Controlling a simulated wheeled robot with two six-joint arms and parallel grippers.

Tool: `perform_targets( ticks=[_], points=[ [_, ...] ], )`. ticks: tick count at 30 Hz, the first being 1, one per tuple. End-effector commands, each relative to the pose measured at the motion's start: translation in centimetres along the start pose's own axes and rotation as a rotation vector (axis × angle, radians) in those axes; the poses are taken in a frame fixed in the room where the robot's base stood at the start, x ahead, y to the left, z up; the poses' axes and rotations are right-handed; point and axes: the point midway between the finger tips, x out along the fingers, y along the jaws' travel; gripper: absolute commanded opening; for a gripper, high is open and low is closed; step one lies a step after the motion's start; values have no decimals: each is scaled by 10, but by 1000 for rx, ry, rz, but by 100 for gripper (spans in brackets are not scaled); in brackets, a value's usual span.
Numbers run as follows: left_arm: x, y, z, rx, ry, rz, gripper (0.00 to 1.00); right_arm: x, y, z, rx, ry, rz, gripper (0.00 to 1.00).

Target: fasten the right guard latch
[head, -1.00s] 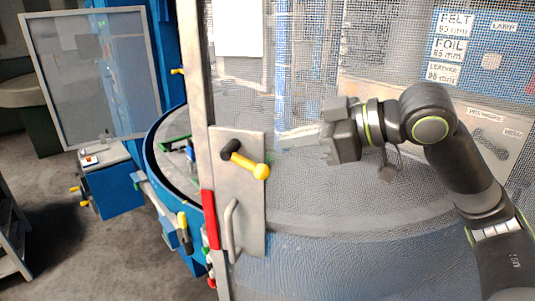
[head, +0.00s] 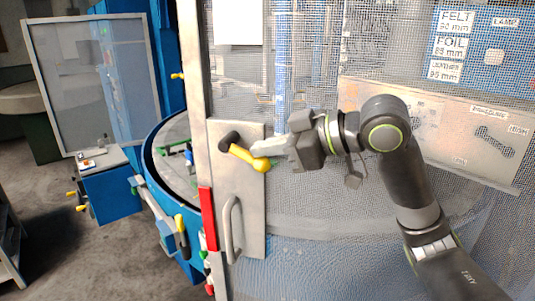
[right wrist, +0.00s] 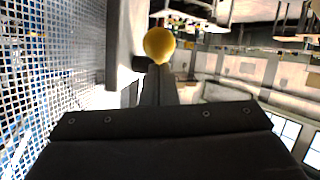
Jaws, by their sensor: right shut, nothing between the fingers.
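The latch on the mesh guard (head: 300,215) has a black hub and a lever with a yellow end (head: 250,158), slanting down to the right across a bare metal plate (head: 222,190). My right gripper (head: 256,148) comes in from the right, in front of the mesh, with its tips beside the yellow end. In the right wrist view the shut fingers (right wrist: 158,85) point at the round yellow knob (right wrist: 159,44), which shows just past their tips. Nothing is held. I cannot tell whether the tips touch the knob. My left gripper is not in view.
A curved metal handle (head: 231,230) and a red strip (head: 207,218) are below the latch. Another framed mesh panel (head: 85,85) stands at the left beside a blue box (head: 108,195). The floor between is clear.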

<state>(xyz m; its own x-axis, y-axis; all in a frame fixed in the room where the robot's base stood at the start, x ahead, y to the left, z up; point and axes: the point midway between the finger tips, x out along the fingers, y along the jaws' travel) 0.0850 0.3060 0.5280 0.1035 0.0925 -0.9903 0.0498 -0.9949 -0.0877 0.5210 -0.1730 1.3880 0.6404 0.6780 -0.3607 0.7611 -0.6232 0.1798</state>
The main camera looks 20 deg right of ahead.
Motion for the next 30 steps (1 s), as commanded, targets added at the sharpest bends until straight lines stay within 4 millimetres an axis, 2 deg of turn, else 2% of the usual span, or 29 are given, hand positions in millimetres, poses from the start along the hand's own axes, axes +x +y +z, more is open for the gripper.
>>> perform_targets(
  ticks=[11,20,26,30],
  points=[
    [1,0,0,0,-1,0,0,0,0,1,1,2,0,0],
    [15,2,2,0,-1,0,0,3,-1,8,10,61,9,0],
    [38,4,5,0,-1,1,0,8,-3,20,23,152,22,0],
    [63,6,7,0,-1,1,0,14,-6,31,40,267,38,0]
  ],
)
